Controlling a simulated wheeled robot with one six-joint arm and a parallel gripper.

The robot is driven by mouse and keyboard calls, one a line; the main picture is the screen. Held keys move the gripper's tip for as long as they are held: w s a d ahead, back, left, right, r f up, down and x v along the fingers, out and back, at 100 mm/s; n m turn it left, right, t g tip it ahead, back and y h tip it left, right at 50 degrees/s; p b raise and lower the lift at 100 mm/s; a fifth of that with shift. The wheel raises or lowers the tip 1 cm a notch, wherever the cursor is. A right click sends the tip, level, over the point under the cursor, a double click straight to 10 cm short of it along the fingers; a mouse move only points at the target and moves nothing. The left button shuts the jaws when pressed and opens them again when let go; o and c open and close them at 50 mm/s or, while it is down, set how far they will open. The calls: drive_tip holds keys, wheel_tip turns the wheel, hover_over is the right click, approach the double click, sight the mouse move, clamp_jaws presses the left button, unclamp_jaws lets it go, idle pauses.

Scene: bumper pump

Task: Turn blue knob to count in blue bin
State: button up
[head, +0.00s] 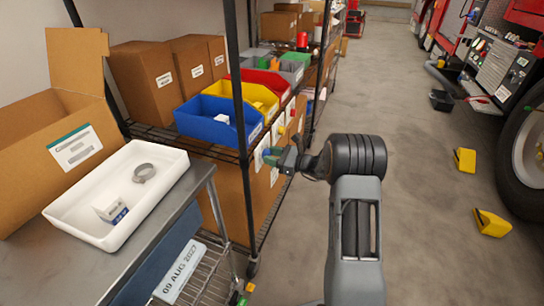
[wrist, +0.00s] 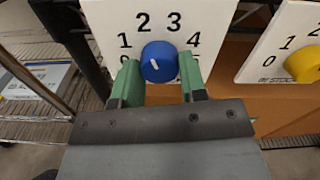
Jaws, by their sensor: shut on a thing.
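The blue knob (wrist: 159,62) sits on a white dial plate (wrist: 108,16) in the wrist view. The plate shows 1, 2, 3 and 4; its lower part is hidden by my gripper. The knob's white mark slants up and left, roughly toward the 1. My gripper (wrist: 159,77) has its green fingers on either side of the knob and is shut on it. In the head view my gripper (head: 271,157) reaches the shelf front just below the blue bin (head: 213,129). A small white item (head: 222,118) shows in that bin.
A yellow bin (head: 254,94) and a red bin stand behind the blue one. A yellow knob (wrist: 303,63) is on the neighbouring plate. A white tray (head: 88,233) on the metal table holds a small box (head: 110,209) and a grey ring (head: 143,173).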

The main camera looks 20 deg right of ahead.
drive_tip(key=shift+c, duration=0.8)
drive_tip(key=shift+f, duration=0.1)
drive_tip(key=shift+n+b, duration=3.9)
drive_tip(key=shift+b, duration=0.65)
